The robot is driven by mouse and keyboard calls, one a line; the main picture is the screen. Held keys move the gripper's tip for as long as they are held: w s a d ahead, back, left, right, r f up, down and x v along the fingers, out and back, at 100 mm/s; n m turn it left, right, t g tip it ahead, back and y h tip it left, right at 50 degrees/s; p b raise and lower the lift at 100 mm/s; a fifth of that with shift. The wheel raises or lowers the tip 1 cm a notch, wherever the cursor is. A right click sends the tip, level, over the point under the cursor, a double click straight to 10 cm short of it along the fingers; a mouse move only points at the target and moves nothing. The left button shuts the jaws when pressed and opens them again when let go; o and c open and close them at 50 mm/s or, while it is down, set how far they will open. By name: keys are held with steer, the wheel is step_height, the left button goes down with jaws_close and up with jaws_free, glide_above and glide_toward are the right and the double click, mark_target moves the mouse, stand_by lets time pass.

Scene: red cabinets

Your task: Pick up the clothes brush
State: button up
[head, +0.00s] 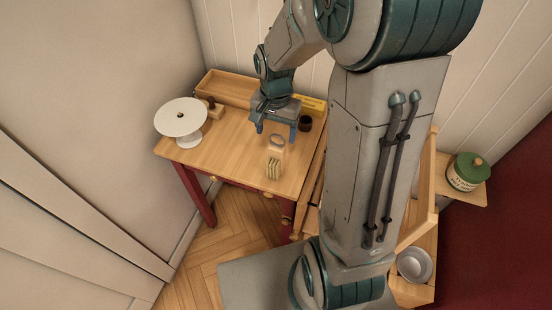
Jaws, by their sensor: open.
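My gripper (275,134) is open and points down over the wooden table (235,150), its two blue fingertips apart with nothing seen between them. I cannot identify the clothes brush for certain. A small brown wooden object with a darker part (210,108) lies near the back left of the table, left of my gripper, and may be the brush. A pale round-topped object (276,143) sits just in front of the gripper. A small beige striped object (273,168) stands nearer the table's front edge. Part of the tabletop behind the gripper is hidden.
A white round stand (181,118) is at the table's left. A wooden tray (228,88) lies along the back. A yellow box (312,104) and dark cup (305,123) are right of the gripper. A green-lidded jar (467,171) and metal bowl (414,265) stand right. The table's front left is clear.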

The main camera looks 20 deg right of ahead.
mark_target(276, 148)
steer(key=shift+s+a+f+p, duration=0.1)
steer(key=shift+s+f+p, duration=0.05)
steer(key=shift+f, duration=1.8)
steer(key=shift+s+f+p, duration=0.15)
steer(key=shift+f, duration=1.75)
steer(key=c, duration=1.4)
steer(key=shift+r, duration=0.1)
steer(key=shift+r, duration=0.4)
steer(key=r, duration=0.3)
steer(key=shift+s+d+r, duration=0.15)
steer(key=shift+d+r, duration=0.1)
steer(key=shift+r, duration=0.05)
steer(key=s+d+r, duration=0.4)
steer(key=s+d, duration=0.1)
steer(key=s+d+r+b, duration=0.1)
steer(key=s+d+r, duration=0.1)
steer(key=d, duration=0.1)
steer(key=shift+s+d+r, duration=0.1)
steer(key=shift+s+r, duration=0.15)
steer(key=shift+s, duration=0.05)
